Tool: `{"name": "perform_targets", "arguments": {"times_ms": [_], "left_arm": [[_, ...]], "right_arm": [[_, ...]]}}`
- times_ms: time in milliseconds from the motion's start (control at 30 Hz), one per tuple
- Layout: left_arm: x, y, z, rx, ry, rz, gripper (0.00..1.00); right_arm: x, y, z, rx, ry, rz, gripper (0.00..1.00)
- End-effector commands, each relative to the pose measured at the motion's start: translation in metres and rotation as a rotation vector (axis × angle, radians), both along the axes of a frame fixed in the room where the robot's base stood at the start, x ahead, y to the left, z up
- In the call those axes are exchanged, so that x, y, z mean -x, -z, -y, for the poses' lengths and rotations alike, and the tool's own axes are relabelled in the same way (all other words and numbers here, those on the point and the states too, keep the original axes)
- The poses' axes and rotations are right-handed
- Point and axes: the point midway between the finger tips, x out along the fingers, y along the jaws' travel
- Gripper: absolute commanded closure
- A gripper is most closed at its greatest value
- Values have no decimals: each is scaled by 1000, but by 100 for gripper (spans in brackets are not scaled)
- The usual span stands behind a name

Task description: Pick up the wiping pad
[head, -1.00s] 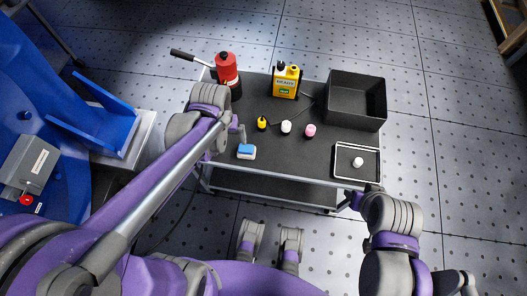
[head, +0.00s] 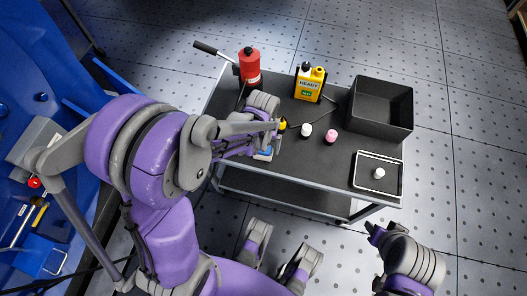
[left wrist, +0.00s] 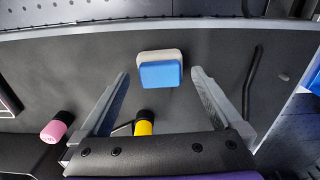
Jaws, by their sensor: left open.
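The wiping pad, a small block with a blue side and a pale side, lies on the dark top of the cart near its front edge. In the head view my left gripper and arm partly cover the pad (head: 264,153). In the left wrist view the pad (left wrist: 160,73) shows whole, lined up with the gap between the fingertips. My left gripper (head: 277,132) is open and empty above the cart, its fingers spread wider than the pad. My right gripper (head: 375,233) is off the cart's front right corner; its finger opening is unclear.
The cart (head: 335,175) also holds a red bottle (head: 249,68), a yellow jug (head: 309,82), a black bin (head: 380,108), a framed tray (head: 378,188) with a white cap, and small yellow, white (head: 306,130) and pink (head: 331,136) items. A dark bar (left wrist: 250,80) lies beside the pad.

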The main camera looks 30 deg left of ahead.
Motion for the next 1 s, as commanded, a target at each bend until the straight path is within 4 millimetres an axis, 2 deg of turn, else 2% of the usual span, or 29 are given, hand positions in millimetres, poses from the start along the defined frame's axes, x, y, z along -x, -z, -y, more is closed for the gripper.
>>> {"name": "perform_targets", "arguments": {"times_ms": [33, 200, 500, 567, 900, 1000], "left_arm": [[-2, 11, -1, 0, 0, -1, 0], [-4, 33, -1, 0, 0, 0, 0], [-4, 37, -1, 1, 0, 1, 0], [-4, 37, -1, 1, 0, 1, 9], [-4, 37, -1, 1, 0, 1, 70], [-4, 37, -1, 1, 0, 1, 73]], "right_arm": [[0, 5, 0, 0, 0, -2, 52], [0, 11, 0, 0, 0, -4, 52], [0, 11, 0, 0, 0, -4, 52], [0, 11, 0, 0, 0, -4, 52], [0, 11, 0, 0, 0, -4, 52], [0, 11, 0, 0, 0, -4, 52]]}}
